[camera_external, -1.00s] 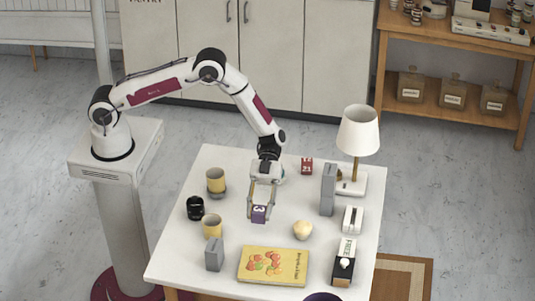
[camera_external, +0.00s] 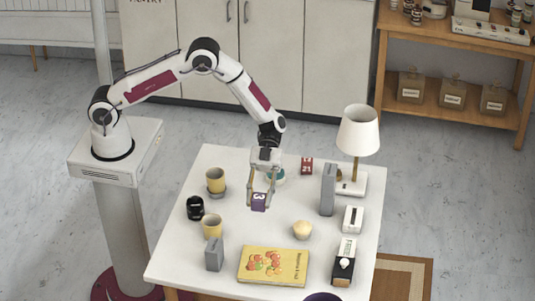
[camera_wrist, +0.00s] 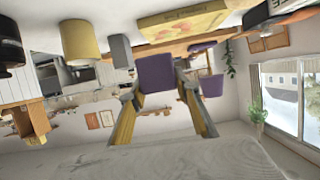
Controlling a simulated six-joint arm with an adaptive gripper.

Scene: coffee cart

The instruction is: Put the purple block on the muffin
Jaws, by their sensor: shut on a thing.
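The purple block (camera_external: 259,202) is held between the fingertips of my gripper (camera_external: 259,195), lifted above the white table. It also shows in the wrist view as a purple block (camera_wrist: 156,73) between the two fingers. A light numeral shows on its face in the external view. The muffin (camera_external: 302,230), a small pale round thing, sits on the table to the right of and nearer the camera than my gripper. I cannot make out the muffin in the wrist view.
A yellow book (camera_external: 273,266) lies at the front. Yellow cups (camera_external: 212,226), a black jar (camera_external: 195,208) and a grey box (camera_external: 214,255) stand left. A tall grey box (camera_external: 327,189), a lamp (camera_external: 358,130) and a white dispenser (camera_external: 352,219) stand right. A teal thing (camera_external: 276,177) and red block (camera_external: 306,166) are behind.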

